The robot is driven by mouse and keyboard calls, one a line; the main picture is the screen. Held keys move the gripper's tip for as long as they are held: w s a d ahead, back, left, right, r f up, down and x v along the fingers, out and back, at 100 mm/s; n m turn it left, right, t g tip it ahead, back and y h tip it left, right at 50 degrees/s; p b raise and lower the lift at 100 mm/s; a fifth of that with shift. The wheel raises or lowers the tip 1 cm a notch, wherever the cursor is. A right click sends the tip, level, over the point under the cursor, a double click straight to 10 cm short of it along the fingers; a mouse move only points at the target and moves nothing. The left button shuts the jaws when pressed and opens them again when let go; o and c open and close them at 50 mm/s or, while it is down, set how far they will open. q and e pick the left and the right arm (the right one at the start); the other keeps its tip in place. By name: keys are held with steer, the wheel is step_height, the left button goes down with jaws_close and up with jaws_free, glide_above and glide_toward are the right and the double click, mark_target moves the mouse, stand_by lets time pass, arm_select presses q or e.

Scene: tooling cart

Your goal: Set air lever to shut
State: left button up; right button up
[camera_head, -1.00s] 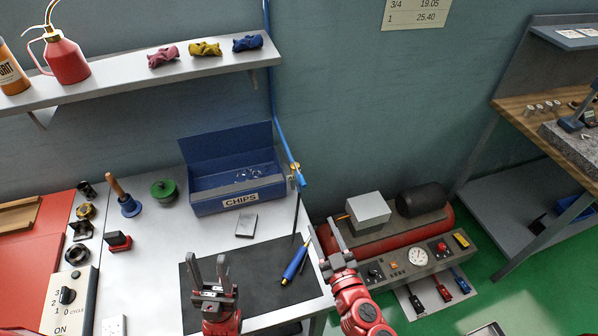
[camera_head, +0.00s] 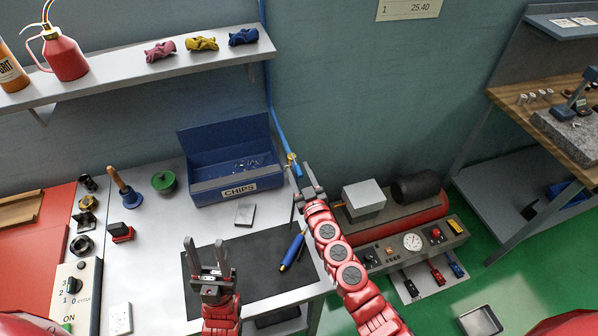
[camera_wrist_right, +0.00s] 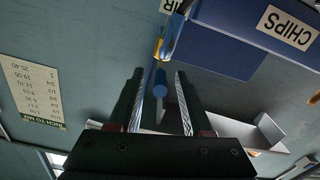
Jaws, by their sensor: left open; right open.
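A blue air line (camera_head: 270,95) runs down the wall to a small brass valve (camera_head: 291,158) beside the blue chip box. A short blue part, seemingly the air lever (camera_head: 297,170), hangs at the valve. The right wrist view shows the brass fitting (camera_wrist_right: 159,47) and blue parts, with a blue rod end (camera_wrist_right: 160,84) appearing between the fingers. My right gripper (camera_head: 303,174) is open, its fingertips close to the valve; contact cannot be told. Its fingers (camera_wrist_right: 160,73) hold nothing I can make out. My left gripper (camera_head: 205,246) is open and empty over the dark mat.
The chip box (camera_head: 237,190) stands just left of the valve. A blue pen-like tool (camera_head: 293,252) lies on the dark mat (camera_head: 255,260). A compressor (camera_head: 400,225) with a gauge and a grey box stands at right. A shelf (camera_head: 150,75) overhangs the bench.

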steer(key=shift+w, duration=0.2)
jaws_close()
stand_by(1.4)
